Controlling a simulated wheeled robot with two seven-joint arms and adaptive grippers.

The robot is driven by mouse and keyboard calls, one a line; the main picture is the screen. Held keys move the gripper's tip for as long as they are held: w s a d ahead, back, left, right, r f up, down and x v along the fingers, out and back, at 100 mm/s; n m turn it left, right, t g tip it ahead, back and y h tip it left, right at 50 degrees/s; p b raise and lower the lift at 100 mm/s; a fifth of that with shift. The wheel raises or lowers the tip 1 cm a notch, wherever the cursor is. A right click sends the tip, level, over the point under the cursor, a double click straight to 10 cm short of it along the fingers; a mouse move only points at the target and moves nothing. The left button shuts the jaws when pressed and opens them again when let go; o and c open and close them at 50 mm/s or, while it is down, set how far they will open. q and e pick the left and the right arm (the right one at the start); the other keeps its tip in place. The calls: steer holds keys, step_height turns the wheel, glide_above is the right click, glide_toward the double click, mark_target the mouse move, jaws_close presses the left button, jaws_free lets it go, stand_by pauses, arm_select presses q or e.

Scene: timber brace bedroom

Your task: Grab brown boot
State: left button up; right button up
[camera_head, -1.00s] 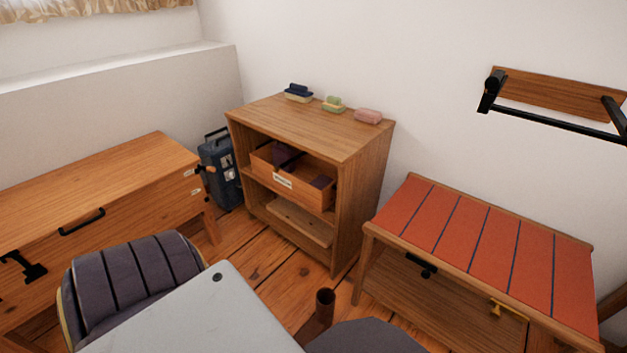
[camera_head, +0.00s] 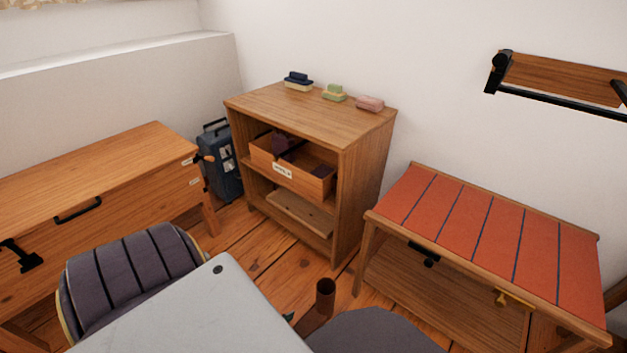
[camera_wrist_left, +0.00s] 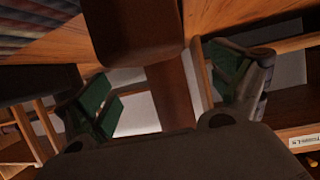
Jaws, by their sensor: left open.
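The brown boot (camera_head: 325,292) stands on the wooden floor in the head view, its open shaft facing up. Its lower part is partly hidden by grey shapes in front. A small green piece of my left gripper (camera_head: 288,317) shows just left of the boot; the rest is hidden. In the left wrist view my left gripper (camera_wrist_left: 165,85) is open, with its two green-padded fingers apart. Brown surfaces that look like the boot (camera_wrist_left: 166,92) lie between and beyond the fingers. I cannot tell whether either finger touches it. My right gripper is not in view.
A light grey slab (camera_head: 180,315) and a dark grey rounded shape (camera_head: 370,332) flank the boot in front. A wooden shelf unit (camera_head: 362,190) stands behind, an orange-topped bench (camera_head: 500,235) at right. A padded purple-grey seat (camera_head: 130,270) is at left.

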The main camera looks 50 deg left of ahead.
mark_target(311, 320)
arm_select(q)
steer(key=shift+w+f, duration=0.1)
steer(key=shift+b+x, duration=0.75)
steer(key=shift+x, duration=0.45)
steer(key=shift+b+x, duration=0.55)
steer(key=shift+x, duration=0.7)
steer(key=shift+d, duration=0.15)
steer(key=shift+c, duration=0.5)
steer(key=c, duration=1.2)
steer(key=shift+c, duration=0.4)
